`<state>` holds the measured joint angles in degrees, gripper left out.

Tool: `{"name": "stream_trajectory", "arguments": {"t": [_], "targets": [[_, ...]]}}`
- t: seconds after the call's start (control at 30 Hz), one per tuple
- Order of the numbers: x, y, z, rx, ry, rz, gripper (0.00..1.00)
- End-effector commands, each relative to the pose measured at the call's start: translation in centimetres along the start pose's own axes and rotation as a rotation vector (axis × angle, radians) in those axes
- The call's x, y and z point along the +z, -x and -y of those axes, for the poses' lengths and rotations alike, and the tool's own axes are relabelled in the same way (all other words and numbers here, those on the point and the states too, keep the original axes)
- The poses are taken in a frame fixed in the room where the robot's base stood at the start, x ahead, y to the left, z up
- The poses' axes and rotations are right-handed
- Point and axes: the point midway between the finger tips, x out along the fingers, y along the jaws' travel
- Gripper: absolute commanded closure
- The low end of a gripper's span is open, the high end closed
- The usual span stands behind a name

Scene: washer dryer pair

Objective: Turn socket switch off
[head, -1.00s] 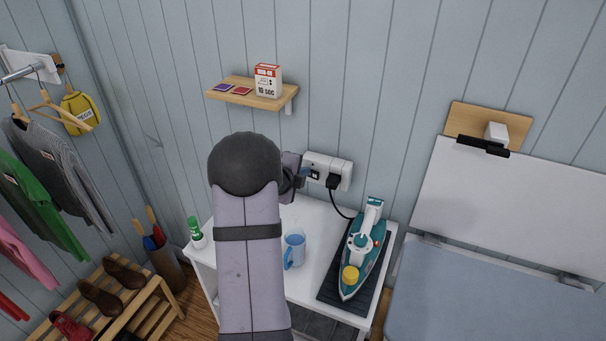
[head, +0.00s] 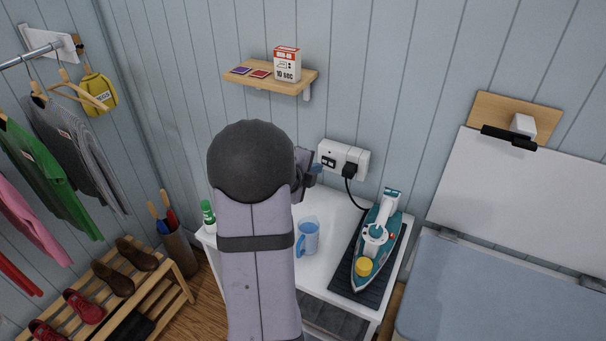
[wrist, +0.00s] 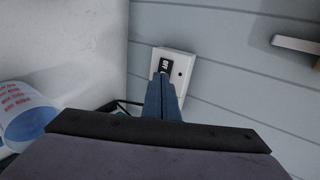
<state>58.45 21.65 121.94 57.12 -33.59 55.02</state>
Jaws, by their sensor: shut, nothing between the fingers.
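The white wall socket (head: 358,157) is on the grey panelled wall above the white table. Its left part carries small dark switches (head: 328,161), and a black plug (head: 350,171) sits in its right part. In the wrist view one end of the socket (wrist: 182,63) shows, with a black switch (wrist: 165,64) bearing a white label that seems to read OFF. My gripper (head: 319,168) is shut and empty, just below and left of the switches. In the wrist view the blue fingertips (wrist: 163,79) overlap the switch's lower edge; I cannot tell whether they touch it.
A teal iron (head: 377,242) stands on a dark mat at the table's right, its cord running to the plug. A wooden shelf (head: 268,82) with a box is above the socket. A green-capped bottle (head: 208,214) is left.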

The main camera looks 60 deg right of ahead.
Motion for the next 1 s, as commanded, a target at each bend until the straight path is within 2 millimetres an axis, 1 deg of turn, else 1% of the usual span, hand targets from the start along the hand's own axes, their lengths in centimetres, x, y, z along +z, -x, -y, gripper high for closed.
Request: {"name": "stream_trajectory", "arguments": {"t": [0.03, 0.1, 0.3, 0.5, 0.7, 1.0], "targets": [[0.1, 0.9, 0.1, -0.005, -0.002, 0.003, 1.0], [0.1, 2.2, 0.2, -0.004, -0.001, 0.004, 1.0], [0.1, 5.4, 0.2, -0.003, -0.002, 0.003, 1.0], [0.1, 7.8, 0.2, -0.002, 0.0, 0.004, 1.0], [0.0, 8.7, 0.2, -0.001, 0.0, 0.001, 1.0], [0.0, 8.8, 0.1, 0.0, 0.003, 0.0, 1.0]]}}
